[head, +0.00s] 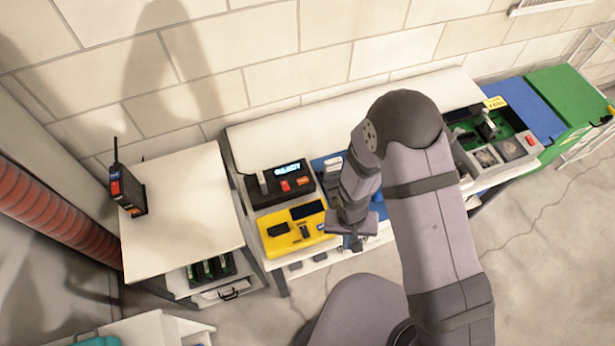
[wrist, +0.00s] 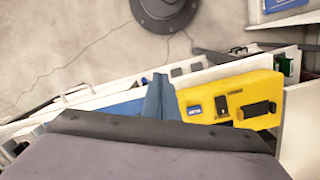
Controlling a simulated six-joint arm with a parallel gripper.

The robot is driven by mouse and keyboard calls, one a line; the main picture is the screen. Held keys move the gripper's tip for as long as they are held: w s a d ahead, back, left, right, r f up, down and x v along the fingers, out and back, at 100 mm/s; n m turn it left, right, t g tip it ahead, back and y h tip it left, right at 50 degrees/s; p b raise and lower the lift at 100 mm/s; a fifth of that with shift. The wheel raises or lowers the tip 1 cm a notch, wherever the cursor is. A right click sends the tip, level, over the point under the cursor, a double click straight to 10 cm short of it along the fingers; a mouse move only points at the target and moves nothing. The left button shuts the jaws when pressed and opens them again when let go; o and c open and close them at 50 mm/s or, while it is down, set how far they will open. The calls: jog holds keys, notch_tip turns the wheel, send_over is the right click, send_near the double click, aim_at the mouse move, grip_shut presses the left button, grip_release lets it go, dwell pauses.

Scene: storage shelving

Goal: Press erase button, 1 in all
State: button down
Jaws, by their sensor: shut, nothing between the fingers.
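A yellow device (head: 283,240) with dark panels and small controls lies on the white bench in the head view. It also shows in the wrist view (wrist: 262,90), with a blue button (wrist: 194,110) and a dark switch (wrist: 222,107). A black device (head: 270,192) with a lit display (head: 288,169) and red buttons (head: 286,186) stands behind it. I cannot read which button is erase.
A walkie-talkie (head: 128,190) stands on the white cabinet (head: 180,235) at left. A green-and-grey device (head: 508,148) lies right of my arm, with blue (head: 530,108) and green (head: 568,92) boxes beyond. My arm hides the bench's middle. Bare floor (head: 530,260) is at lower right.

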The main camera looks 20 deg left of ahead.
jog(key=w+a+m+t+y, duration=0.1)
jog(key=w+a+m, duration=0.1)
jog(key=w+a, duration=0.1)
jog(key=w+a+r+m+t+y, duration=0.1)
jog(key=w+a+m+y, duration=0.1)
jog(key=a, duration=0.3)
jog(key=w+a+m+t+y, duration=0.1)
jog(key=w+a+m, duration=0.2)
jog(key=w+a, duration=0.1)
jog(key=shift+w+r+t+y, duration=0.3)
jog(key=shift+w+r, duration=0.1)
jog(key=shift+w, duration=0.2)
jog(key=w+a+r+m+y, duration=0.2)
jog(key=a+m, duration=0.1)
jog(key=a, duration=0.1)
notch_tip(320, 180, up, 4)
jog(key=m+t+y, duration=0.2)
jog(key=m, duration=0.7)
send_over(303, 181)
jog(key=shift+s+d+m, duration=0.2)
jog(key=shift+d+m, duration=0.1)
jog(key=shift+d, duration=0.2)
jog(key=shift+f, duration=0.15)
notch_tip(303, 181, down, 9)
jog(key=b, duration=0.7)
jog(key=shift+r, duration=0.2)
jog(key=shift+f+b, duration=0.15)
jog(key=shift+b, duration=0.2)
